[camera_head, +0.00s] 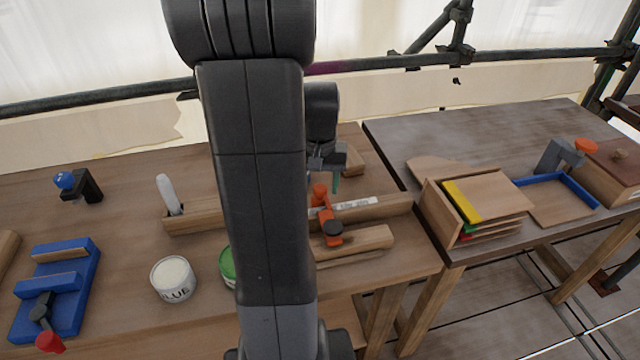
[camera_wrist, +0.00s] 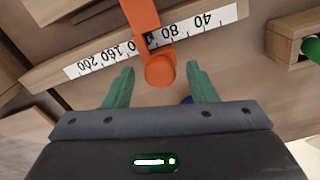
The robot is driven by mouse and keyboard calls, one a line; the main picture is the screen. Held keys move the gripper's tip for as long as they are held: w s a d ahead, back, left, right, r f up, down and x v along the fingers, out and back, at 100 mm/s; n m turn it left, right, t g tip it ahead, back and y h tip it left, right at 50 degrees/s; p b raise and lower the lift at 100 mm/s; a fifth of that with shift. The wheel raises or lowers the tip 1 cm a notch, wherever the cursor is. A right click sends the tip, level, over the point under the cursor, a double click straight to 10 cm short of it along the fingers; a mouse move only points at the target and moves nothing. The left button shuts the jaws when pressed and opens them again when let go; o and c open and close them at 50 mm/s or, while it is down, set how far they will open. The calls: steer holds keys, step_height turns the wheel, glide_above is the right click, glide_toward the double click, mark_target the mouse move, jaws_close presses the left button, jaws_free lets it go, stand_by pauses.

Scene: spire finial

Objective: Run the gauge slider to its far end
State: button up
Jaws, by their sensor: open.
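The gauge slider (camera_wrist: 143,18) is orange with a round orange knob and sits across a wooden rail (camera_wrist: 60,66) with a white number scale (camera_wrist: 205,22). It covers the scale between 80 and 120. In the head view the orange slider (camera_head: 320,196) shows just right of my arm. My gripper (camera_wrist: 161,82) is open, its two green fingers either side of the knob, with gaps on both sides. In the head view my gripper (camera_head: 334,184) hangs over the rail, partly hidden by my arm.
A glue pot (camera_head: 173,279) and a green can (camera_head: 227,263) stand at the front, left of the rail. A blue vise (camera_head: 60,285) is at far left. A wooden rack with coloured slats (camera_head: 480,200) is on the right table.

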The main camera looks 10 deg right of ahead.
steer(key=shift+f, duration=0.1)
jaws_close()
steer(key=d+p, duration=0.2)
steer(key=d, duration=1.7)
steer(key=shift+w+p, duration=0.35)
steer(key=shift+p, duration=0.05)
steer(key=shift+d, duration=0.1)
steer(key=shift+c, duration=1.2)
jaws_free()
steer(key=shift+o, duration=1.2)
steer(key=shift+d, duration=0.15)
